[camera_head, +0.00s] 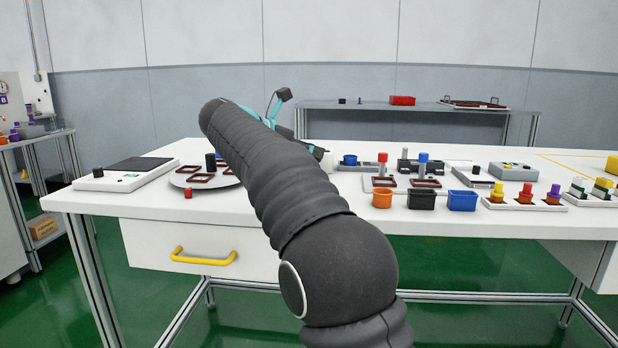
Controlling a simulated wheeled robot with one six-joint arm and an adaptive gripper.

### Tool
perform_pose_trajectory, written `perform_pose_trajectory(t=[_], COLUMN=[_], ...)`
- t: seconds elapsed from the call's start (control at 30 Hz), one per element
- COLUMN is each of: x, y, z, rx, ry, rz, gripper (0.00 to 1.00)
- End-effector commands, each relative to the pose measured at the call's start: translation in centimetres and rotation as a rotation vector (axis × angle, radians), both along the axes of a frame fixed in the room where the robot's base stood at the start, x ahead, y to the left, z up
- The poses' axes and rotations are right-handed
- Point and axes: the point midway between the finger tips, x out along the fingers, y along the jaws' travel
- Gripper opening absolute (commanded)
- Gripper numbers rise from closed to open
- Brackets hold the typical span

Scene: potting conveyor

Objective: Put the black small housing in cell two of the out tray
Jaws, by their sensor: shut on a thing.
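My gripper (277,112) shows only partly, as teal links behind my dark arm, raised above the far side of the white bench. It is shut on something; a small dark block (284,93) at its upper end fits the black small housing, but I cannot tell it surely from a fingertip. My arm hides most of the grip. A brown tray with raised handles (474,104) lies on the grey back table at the right; it may be the out tray. Its cells are too small to make out.
On the white bench (520,225), a round plate (232,183) carries brown frames and a black cylinder (210,162). Orange (382,200), black (421,201) and blue (462,201) bins line the front. A red box (402,100) stands on the back table.

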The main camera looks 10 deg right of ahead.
Motion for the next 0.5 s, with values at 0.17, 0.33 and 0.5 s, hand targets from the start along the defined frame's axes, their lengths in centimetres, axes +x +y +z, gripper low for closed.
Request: perform_pose_trajectory(t=[0.17,0.33,0.5], x=[0.0,0.0,0.0], y=[0.0,-0.1,-0.1], z=[-2.5,-4.4,-4.3], rx=[-0.001,-0.001,0.0], ry=[0.001,0.001,0.003], rz=[-0.001,-0.001,-0.001], gripper=[0.19,0.19,0.11])
